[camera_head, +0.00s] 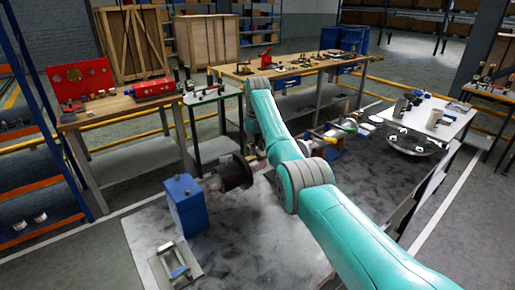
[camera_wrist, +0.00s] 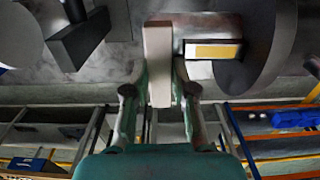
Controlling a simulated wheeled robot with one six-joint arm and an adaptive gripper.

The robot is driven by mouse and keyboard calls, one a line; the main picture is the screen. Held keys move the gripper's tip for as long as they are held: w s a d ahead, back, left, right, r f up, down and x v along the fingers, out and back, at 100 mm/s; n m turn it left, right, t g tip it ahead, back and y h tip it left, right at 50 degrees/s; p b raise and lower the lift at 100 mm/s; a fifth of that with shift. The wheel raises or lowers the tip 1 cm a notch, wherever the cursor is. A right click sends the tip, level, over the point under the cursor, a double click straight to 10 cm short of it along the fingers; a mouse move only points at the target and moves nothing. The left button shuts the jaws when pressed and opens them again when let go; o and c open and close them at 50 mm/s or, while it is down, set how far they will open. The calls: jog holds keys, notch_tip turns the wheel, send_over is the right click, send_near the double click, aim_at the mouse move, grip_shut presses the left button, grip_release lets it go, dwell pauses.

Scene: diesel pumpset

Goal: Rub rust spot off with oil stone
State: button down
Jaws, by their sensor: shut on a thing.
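My gripper (camera_wrist: 158,78) is shut on a pale pinkish-white block, which looks like the oil stone (camera_wrist: 158,45), in the wrist view. The stone stands out lengthwise beyond the fingertips. Just right of it is a metal piece with an ochre-yellow patch (camera_wrist: 212,51); I cannot tell whether this is the rust spot. Whether the stone touches that piece is unclear. In the head view my teal arm reaches over the pumpset (camera_head: 236,174), and the gripper and stone are hidden or too small to make out.
A large dark disc (camera_wrist: 262,45) is close on the right in the wrist view, and a dark block (camera_wrist: 80,40) is on the left. In the head view a blue box (camera_head: 187,208) stands at the shaft's left end. Workbenches (camera_head: 135,104) with tools stand behind.

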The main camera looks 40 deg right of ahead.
jog(key=shift+s+f, duration=0.1)
jog(key=shift+s, duration=0.95)
jog(key=shift+w, duration=1.15)
jog(key=shift+s+f, duration=0.1)
jog(key=shift+s, duration=1.1)
jog(key=shift+w, duration=1.15)
jog(key=shift+s+r, duration=0.2)
jog(key=shift+s, duration=0.95)
jog(key=shift+w+r, duration=0.1)
jog(key=shift+w, duration=1.1)
